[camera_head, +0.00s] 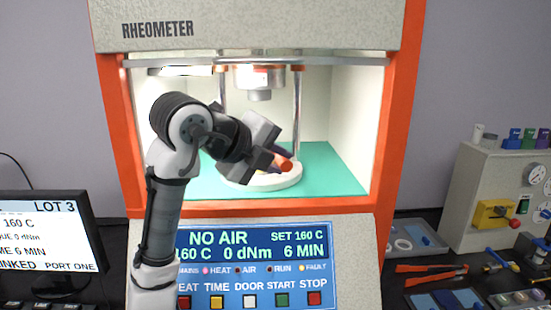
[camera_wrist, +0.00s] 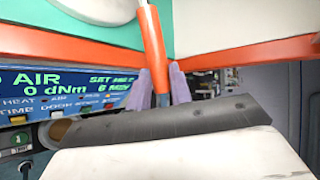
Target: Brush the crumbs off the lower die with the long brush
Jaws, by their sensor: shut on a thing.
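My gripper (camera_head: 280,155) reaches into the open chamber of the rheometer, over the round white lower die (camera_head: 262,182). Its purple fingers (camera_wrist: 160,86) are shut on the orange handle of the long brush (camera_wrist: 152,40). In the head view a red-orange end of the brush (camera_head: 287,166) shows just beyond the fingers, above the die's right part. In the wrist view the handle runs up toward the die's pale edge (camera_wrist: 95,8). The bristles cannot be made out, and I cannot tell if they touch the die. My gripper hides part of the die; no crumbs can be made out.
The upper die (camera_head: 260,82) hangs above, between metal columns (camera_head: 297,105). The orange frame (camera_head: 387,120) bounds the chamber, with a green floor (camera_head: 335,180) around the die. The control panel (camera_head: 255,262) reads "NO AIR". Orange-handled tools (camera_head: 430,268) lie on the bench at right.

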